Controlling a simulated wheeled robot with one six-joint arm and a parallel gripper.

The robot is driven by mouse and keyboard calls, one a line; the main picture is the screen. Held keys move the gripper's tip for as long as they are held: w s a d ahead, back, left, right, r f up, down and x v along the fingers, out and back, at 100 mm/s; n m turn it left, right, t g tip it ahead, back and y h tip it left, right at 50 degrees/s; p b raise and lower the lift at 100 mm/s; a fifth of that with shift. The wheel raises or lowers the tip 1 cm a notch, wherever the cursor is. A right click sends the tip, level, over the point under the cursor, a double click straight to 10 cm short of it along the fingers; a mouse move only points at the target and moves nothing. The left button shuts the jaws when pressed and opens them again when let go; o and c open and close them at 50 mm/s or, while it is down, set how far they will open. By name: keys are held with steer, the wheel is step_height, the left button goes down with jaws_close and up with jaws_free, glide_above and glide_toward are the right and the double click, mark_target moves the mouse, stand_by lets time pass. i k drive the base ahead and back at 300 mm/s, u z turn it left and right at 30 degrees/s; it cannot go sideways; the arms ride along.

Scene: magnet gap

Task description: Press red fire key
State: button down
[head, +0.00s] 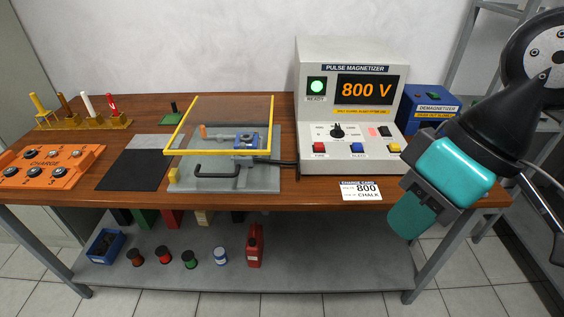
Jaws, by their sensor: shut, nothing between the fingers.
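The red fire key (319,148) sits at the left of the key row on the sloped front panel of the pulse magnetizer (308,132). A blue key (357,148) and a yellow key (393,148) are in the same row. The magnetizer's display (366,89) reads 800 V, and its green ready lamp (317,85) is lit. My gripper (410,217) is shut and empty. It hangs at the right, in front of the table edge, to the right of and apart from the red key. Its teal fingers point down and left.
A card (361,190) reading 800 and CHALK lies at the table's front edge. A yellow-framed clear guard (231,97) is over a fixture left of the magnetizer. A blue demagnetizer (431,108) stands behind my arm. An orange charge box (46,167) is far left.

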mark_target(318, 146)
steer(key=u, duration=0.85)
steer(key=k, duration=1.1)
steer(key=u, duration=1.05)
steer(key=i, duration=1.3)
steer(key=z, duration=0.45)
steer(key=i, duration=0.5)
steer(key=z, duration=1.1)
steer(key=i, duration=0.45)
steer(key=z, duration=0.5)
